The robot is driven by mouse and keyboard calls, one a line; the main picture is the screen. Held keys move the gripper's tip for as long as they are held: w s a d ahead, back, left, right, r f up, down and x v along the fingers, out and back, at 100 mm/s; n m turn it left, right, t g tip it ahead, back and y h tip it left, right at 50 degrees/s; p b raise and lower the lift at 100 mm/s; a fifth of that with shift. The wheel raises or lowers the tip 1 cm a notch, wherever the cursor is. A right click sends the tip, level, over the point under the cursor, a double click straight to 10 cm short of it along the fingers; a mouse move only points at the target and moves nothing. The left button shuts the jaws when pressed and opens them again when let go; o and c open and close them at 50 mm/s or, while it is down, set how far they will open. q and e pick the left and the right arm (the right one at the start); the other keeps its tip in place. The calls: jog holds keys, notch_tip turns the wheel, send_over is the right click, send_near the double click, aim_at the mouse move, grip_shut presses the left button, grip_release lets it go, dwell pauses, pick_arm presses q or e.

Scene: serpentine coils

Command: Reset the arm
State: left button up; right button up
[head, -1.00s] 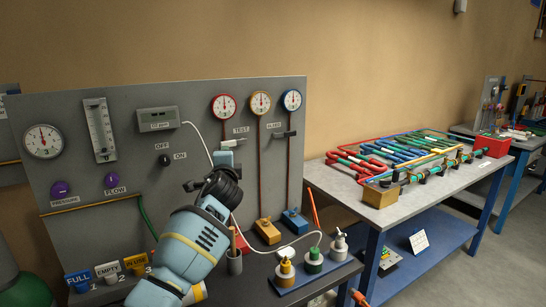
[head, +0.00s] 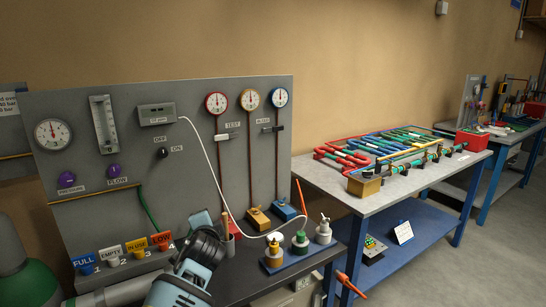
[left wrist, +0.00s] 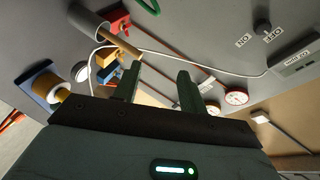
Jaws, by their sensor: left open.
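My left arm comes in from the bottom of the head view, pale blue with a black wrist. Its left gripper (head: 213,224) is low in front of the grey gauge panel (head: 100,215), just above the dark bench top (head: 250,283). In the left wrist view the left gripper (left wrist: 158,72) has two dark green fingers spread apart with nothing between them. Beyond the fingers are the panel, a white cable (left wrist: 205,64) and a grey cup (left wrist: 88,24) holding a tan handle. Contact with the cup cannot be told. My right gripper is not in view.
Dispenser bottles (head: 300,242) stand on a blue tray to the gripper's right. Yellow (head: 257,217) and blue (head: 284,209) blocks sit near the panel. Coloured tags (head: 135,246) line its lower left. A second table (head: 385,199) holds coloured tubes. Space above the bench is free.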

pick_arm(q)
jog(key=s+a+f+n+g+h, duration=0.1)
jog(key=s+a+f+n+g, duration=0.15)
jog(key=s+f, duration=1)
jog(key=s+a+f+n+g, duration=0.2)
jog(key=s+f+n+g, duration=0.2)
jog(key=s+f, duration=0.85)
jog(key=s+r+n+g+h, duration=0.2)
jog(key=s+n+g, duration=0.3)
jog(key=s, duration=2.7)
jog(key=w+d+f+m+t+h, duration=0.1)
jog(key=w+d+f+t+h, duration=0.1)
jog(key=w+f+t, duration=0.4)
notch_tip(320, 180, down, 4)
jog(key=shift+w+r, duration=0.1)
jog(key=shift+w, duration=0.35)
